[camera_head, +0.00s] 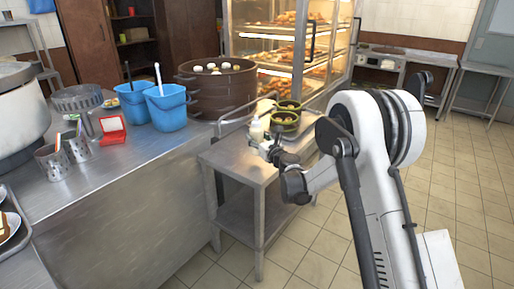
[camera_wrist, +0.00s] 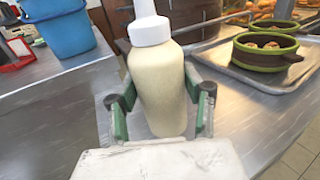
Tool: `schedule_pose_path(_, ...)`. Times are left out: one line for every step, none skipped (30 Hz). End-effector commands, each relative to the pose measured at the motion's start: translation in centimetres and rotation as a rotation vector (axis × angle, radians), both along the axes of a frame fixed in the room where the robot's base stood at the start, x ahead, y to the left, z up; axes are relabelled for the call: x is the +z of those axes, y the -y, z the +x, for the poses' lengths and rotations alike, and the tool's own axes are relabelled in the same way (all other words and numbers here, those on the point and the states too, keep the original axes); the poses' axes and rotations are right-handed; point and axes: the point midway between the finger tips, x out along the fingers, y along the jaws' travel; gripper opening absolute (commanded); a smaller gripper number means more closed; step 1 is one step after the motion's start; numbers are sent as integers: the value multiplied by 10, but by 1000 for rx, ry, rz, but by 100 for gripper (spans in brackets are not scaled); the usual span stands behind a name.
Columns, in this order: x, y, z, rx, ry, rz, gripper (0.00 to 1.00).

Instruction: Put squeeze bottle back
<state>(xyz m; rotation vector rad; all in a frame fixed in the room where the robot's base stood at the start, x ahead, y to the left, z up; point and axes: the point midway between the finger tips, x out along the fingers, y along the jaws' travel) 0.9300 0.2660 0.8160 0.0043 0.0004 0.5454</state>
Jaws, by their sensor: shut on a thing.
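The squeeze bottle (camera_wrist: 160,85) has a cream-coloured body and a white cap with a nozzle. In the wrist view it stands roughly upright between the green fingers of my gripper (camera_wrist: 162,106), which is shut on its sides. In the head view the bottle (camera_head: 257,130) shows above my gripper (camera_head: 262,146), over the near part of the small steel side table (camera_head: 235,161). I cannot tell whether the bottle's base touches the steel surface.
A tray (camera_wrist: 262,83) with green-rimmed bowls (camera_wrist: 268,50) lies right of the bottle. Blue buckets (camera_head: 167,107), a brown steamer pot (camera_head: 216,88) and a red box (camera_head: 112,130) stand on the counter (camera_head: 130,165) to the left. A lit food cabinet (camera_head: 290,45) stands behind.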

Motion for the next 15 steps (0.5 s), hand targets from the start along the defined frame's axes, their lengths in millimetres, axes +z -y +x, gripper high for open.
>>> schedule_pose_path(-6,0,0,0,0,0,31)
schedule_pose_path(-10,0,0,0,0,0,31)
schedule_pose_path(-16,0,0,0,0,0,31)
schedule_pose_path(-20,0,0,0,0,0,31)
schedule_pose_path(-25,0,0,0,0,0,31)
schedule_pose_path(-30,0,0,0,0,0,31)
schedule_pose_path(-34,0,0,0,0,0,31)
schedule_pose_path(-36,0,0,0,0,0,31)
schedule_pose_path(-37,0,0,0,0,0,31)
schedule_pose_path(-38,0,0,0,0,0,31)
schedule_pose_path(-37,0,-1,0,0,0,31)
schedule_pose_path(-37,0,-1,0,0,0,31)
schedule_pose_path(-36,0,-1,0,0,0,31)
schedule_pose_path(-36,0,-1,0,0,0,31)
schedule_pose_path(-36,0,-1,0,0,0,31)
